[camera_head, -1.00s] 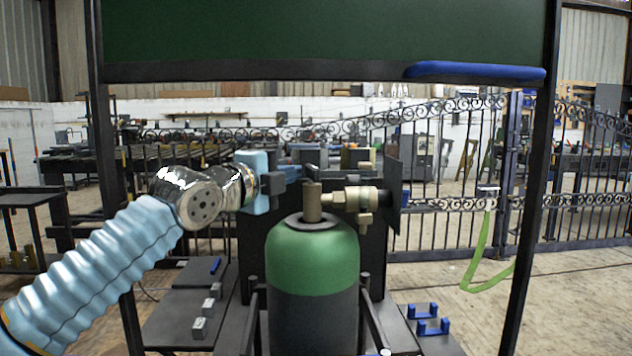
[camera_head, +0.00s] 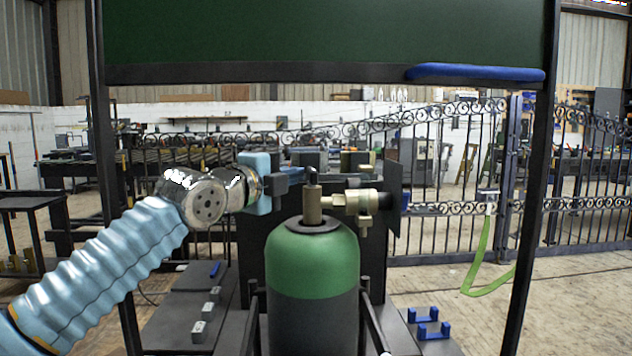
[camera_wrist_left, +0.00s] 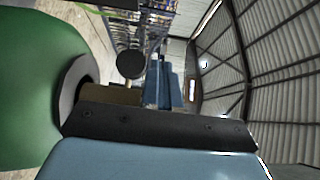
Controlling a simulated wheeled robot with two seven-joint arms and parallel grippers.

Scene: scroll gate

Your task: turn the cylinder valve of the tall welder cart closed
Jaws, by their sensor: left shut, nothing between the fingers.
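The gas cylinder (camera_head: 312,265), with a green shoulder and dark lower body, stands upright in the middle of the head view. On top is a brass valve body (camera_head: 313,204) with a small dark handle (camera_head: 311,177) above it. My left gripper (camera_head: 297,175) is shut and empty, its dark fingers level with the handle and just left of it. I cannot tell whether they touch. In the left wrist view the green shoulder (camera_wrist_left: 35,85) fills the left side, and a dark round part (camera_wrist_left: 131,64), perhaps the handle, shows beyond my gripper's dark edge. My right gripper is out of view.
A brass fitting (camera_head: 355,201) runs right from the valve to a dark upright plate (camera_head: 392,200). Dark cart posts and a green overhead panel (camera_head: 330,30) frame the cylinder. Low shelves with small grey and blue blocks (camera_head: 433,330) lie on both sides. A scroll gate (camera_head: 450,190) stands behind.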

